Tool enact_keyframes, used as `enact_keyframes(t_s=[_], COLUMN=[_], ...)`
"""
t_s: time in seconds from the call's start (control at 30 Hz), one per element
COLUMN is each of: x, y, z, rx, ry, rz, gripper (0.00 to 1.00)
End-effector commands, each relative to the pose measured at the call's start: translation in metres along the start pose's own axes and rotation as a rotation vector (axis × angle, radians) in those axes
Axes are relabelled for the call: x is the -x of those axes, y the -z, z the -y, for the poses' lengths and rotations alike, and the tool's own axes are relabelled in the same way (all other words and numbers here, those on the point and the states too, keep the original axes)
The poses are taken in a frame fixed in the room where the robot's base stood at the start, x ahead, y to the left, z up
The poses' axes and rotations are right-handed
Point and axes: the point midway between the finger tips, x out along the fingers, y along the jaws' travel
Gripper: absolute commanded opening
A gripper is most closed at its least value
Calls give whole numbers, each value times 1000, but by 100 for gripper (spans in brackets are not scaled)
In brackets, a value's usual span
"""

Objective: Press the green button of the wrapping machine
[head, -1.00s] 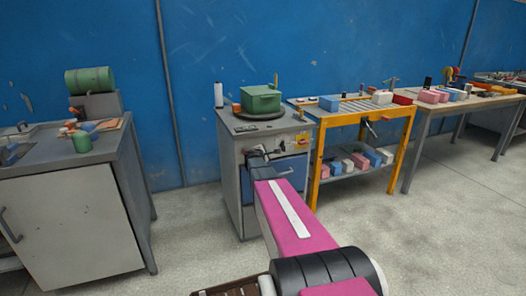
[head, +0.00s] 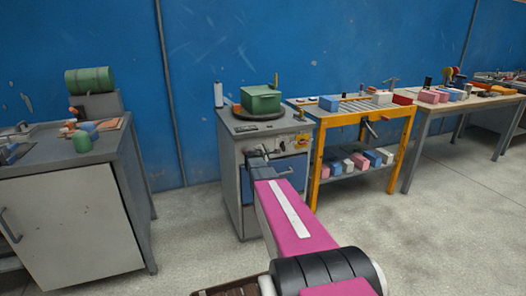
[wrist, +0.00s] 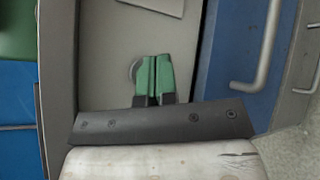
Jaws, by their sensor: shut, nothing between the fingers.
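The wrapping machine (head: 231,165) is a grey cabinet with a dark turntable on top, and a green box (head: 260,99) stands on it. My gripper (head: 252,151) is at the cabinet's front face, below the top edge. In the wrist view my gripper (wrist: 153,78) has its two green-tipped fingers shut together with nothing between them, in front of the grey panel. A pale round rim (wrist: 133,71) shows partly behind the fingers. I cannot tell whether the fingertips touch it. No green button can be made out; my fingers hide part of the panel there.
A blue door with a bar handle (wrist: 262,60) is beside my fingers. A yellow-framed roller table (head: 313,170) stands close on the right. Floor is free toward the left cabinet (head: 75,215).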

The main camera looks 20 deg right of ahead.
Motion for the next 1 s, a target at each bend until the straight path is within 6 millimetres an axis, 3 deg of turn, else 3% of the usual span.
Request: enact_keyframes(t_s=[1.0], x=[-6], y=[4], z=[-5], rx=[0], ry=[0], rz=[0], gripper=[0])
